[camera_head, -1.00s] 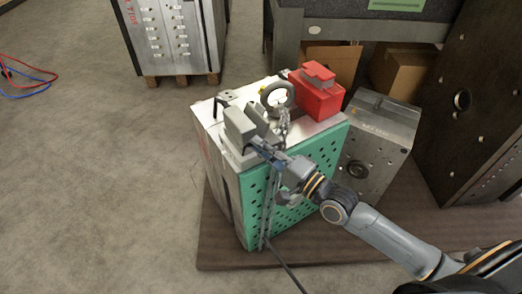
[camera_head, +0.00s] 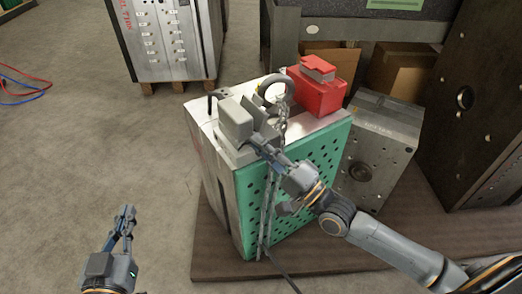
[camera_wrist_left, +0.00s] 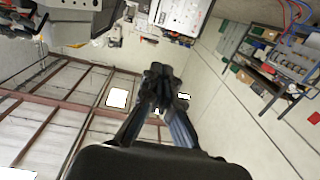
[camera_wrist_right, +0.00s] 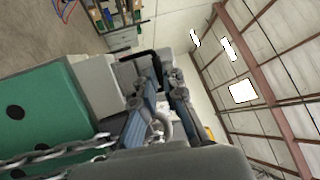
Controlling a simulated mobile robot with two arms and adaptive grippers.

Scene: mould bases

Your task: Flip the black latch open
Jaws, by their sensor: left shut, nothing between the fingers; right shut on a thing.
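A grey connector housing (camera_head: 236,120) stands on top of the mould base with the green side plate (camera_head: 290,180). The black latch (camera_wrist_right: 146,58) shows in the right wrist view as a dark bent bar beside the grey housing, at my fingertips. My right gripper (camera_head: 250,138) reaches the housing from the lower right and is shut, apparently on the latch; it also shows in the right wrist view (camera_wrist_right: 165,68). The fingers partly hide the contact. My left gripper (camera_head: 127,212) is shut and empty over the floor at lower left, away from the mould; it also shows in the left wrist view (camera_wrist_left: 157,75).
A steel block (camera_head: 375,145) stands at the right.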

